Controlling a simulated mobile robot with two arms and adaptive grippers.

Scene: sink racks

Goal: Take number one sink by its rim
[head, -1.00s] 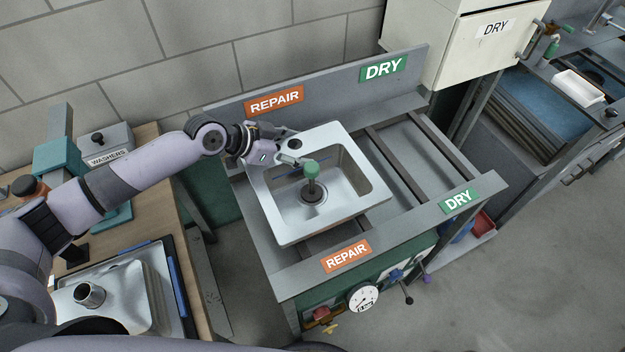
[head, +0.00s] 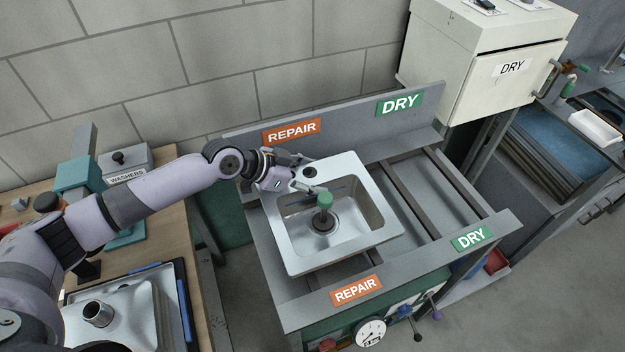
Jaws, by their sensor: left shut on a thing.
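A steel sink (head: 372,237) sits on the REPAIR side of the rack (head: 268,290), with a green-topped plug (head: 325,202) standing at its drain. No number shows on it. My left gripper (head: 308,180) is at the sink's far left corner, by the round tap hole, and is shut on the rim. Its fingers partly hide that corner. A second steel sink (head: 140,318) lies on the wooden bench at the lower left, with a metal cup-shaped part (head: 97,313) on it. My right gripper is not in view.
The DRY side of the rack (head: 425,195) is empty, with bare rails. A cream DRY cabinet (head: 485,60) stands behind at the right. A WASHERS box (head: 125,160) is on the bench. A gauge (head: 371,332) and knobs are on the rack's front.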

